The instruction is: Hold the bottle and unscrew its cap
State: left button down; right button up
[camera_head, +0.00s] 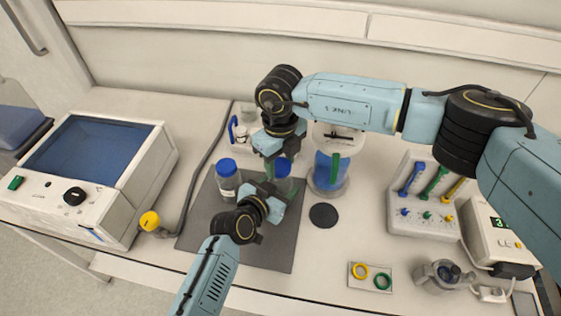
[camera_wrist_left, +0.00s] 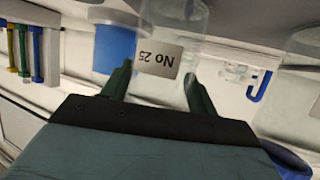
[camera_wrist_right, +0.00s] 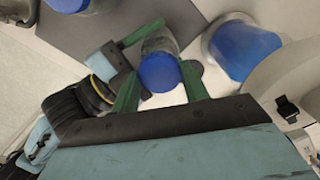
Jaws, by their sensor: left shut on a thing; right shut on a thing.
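The bottle (camera_head: 288,187) is clear with a blue cap (camera_head: 282,168), standing at the right part of the dark mat (camera_head: 265,250). The cap shows from above in the right wrist view (camera_wrist_right: 159,73). My left gripper (camera_head: 275,190) reaches in from the front and is shut on the bottle's body; a "No 25" label (camera_wrist_left: 160,61) shows between its fingers in the left wrist view. My right gripper (camera_head: 277,158) comes down from above and behind, shut on the cap, with one finger on each side. The arms partly hide the bottle in the head view.
A second blue-capped bottle (camera_head: 228,183) stands close to the left on the mat. A clear vessel with blue contents (camera_head: 330,170) stands close to the right. A black disc (camera_head: 323,215) lies on the bench. A blue-screened box (camera_head: 95,160) stands at the left.

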aim_at(280, 165)
jog(key=shift+r, duration=1.6)
pick_arm(q)
jog(key=shift+c, duration=1.8)
grip_release()
